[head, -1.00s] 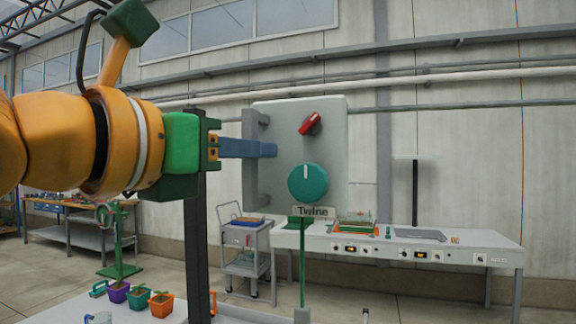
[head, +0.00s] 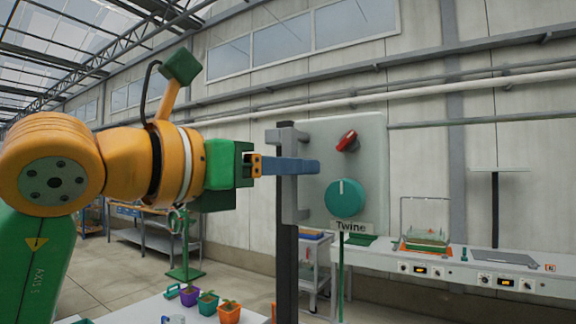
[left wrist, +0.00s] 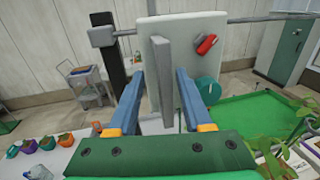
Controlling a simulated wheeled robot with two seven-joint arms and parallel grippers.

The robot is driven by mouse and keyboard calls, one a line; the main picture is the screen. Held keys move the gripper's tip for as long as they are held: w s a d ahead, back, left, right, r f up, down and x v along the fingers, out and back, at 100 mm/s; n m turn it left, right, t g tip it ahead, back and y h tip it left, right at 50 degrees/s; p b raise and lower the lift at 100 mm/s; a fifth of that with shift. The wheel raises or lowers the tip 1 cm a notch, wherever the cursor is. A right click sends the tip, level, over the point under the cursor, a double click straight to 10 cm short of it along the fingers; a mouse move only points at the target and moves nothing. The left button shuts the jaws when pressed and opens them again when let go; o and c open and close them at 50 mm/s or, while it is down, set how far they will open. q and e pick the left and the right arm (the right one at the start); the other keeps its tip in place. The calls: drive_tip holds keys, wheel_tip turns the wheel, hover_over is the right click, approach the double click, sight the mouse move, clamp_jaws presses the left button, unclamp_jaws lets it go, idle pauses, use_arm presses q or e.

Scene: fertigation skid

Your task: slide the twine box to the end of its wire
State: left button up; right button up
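The twine box (head: 372,165) is a pale grey panel with a red switch, a teal knob and a "Twine" label. A grey handle (left wrist: 161,60) stands out from its left part. The wire (left wrist: 262,18) runs sideways past the box in the left wrist view. It ends at left in a grey clamp (left wrist: 102,37) on a dark post, a short gap from the box. My left gripper (head: 315,166) has its blue fingers either side of the handle. My right gripper is not in view.
The dark post (head: 287,275) stands below the handle in the head view. Potted seedlings (head: 208,303) stand on a white table at lower left. A white bench (head: 460,268) with a tray is behind at right. A grey cart (left wrist: 90,85) stands beyond the post.

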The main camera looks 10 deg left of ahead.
use_arm(q)
drive_tip(key=b+v, duration=0.2)
drive_tip(key=v, duration=0.5)
drive_tip(key=shift+b, duration=0.4)
